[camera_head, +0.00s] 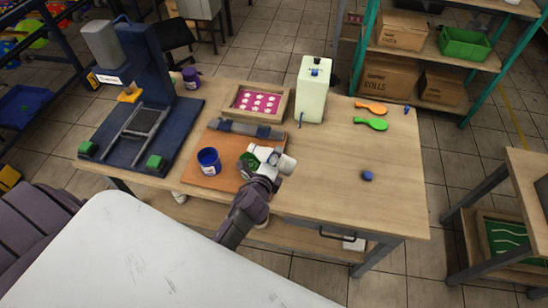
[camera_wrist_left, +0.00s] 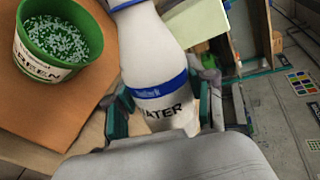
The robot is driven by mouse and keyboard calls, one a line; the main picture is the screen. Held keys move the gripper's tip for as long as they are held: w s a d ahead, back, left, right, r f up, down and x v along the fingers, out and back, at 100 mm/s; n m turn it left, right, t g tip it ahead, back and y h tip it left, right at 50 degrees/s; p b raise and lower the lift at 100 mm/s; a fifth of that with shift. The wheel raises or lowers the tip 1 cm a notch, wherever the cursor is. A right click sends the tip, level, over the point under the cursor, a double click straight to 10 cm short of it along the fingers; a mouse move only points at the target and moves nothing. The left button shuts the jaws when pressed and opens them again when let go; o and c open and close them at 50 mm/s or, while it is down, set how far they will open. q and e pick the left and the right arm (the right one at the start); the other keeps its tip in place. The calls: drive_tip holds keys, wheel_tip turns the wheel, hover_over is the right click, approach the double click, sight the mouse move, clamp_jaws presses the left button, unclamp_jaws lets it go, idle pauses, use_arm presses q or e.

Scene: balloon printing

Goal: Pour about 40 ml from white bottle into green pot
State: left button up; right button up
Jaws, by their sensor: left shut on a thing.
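The white bottle (camera_head: 284,163) lies almost on its side in the air, its narrow end to the left by the green pot. In the left wrist view the bottle (camera_wrist_left: 152,45) has a blue band and the word WATER; its mouth is out of frame. My left gripper (camera_head: 268,172) is shut on the bottle's body, with a finger on each side in the wrist view (camera_wrist_left: 165,105). The green pot (camera_head: 246,166) stands on the orange-brown board, partly hidden by the bottle and gripper. The wrist view shows pale specks inside the pot (camera_wrist_left: 57,38). My right gripper is out of view.
A blue pot (camera_head: 208,160) stands left of the green pot on the board (camera_head: 203,181). A grey-blue bar (camera_head: 245,129) lies behind them. A framed screen (camera_head: 257,101) and a pale canister (camera_head: 313,90) stand farther back. The table's right part is clear around a blue cap (camera_head: 367,175).

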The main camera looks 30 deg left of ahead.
use_arm(q)
drive_tip(key=shift+f+n+h, duration=0.4)
drive_tip(key=shift+n, duration=0.2)
idle(0.4)
drive_tip(key=shift+r, duration=0.1)
drive_tip(key=shift+r+m+y, duration=0.55)
drive_tip(key=shift+m+y, duration=0.15)
drive_tip(key=shift+m, duration=0.2)
drive_tip(key=shift+a+r+m+y+b, duration=0.25)
drive_tip(key=shift+m+y+b, duration=0.2)
drive_tip(key=shift+m, duration=0.25)
drive_tip(key=shift+a+r+m, duration=0.2)
drive_tip(key=shift+r+m, duration=0.15)
drive_tip(key=shift+m, duration=0.25)
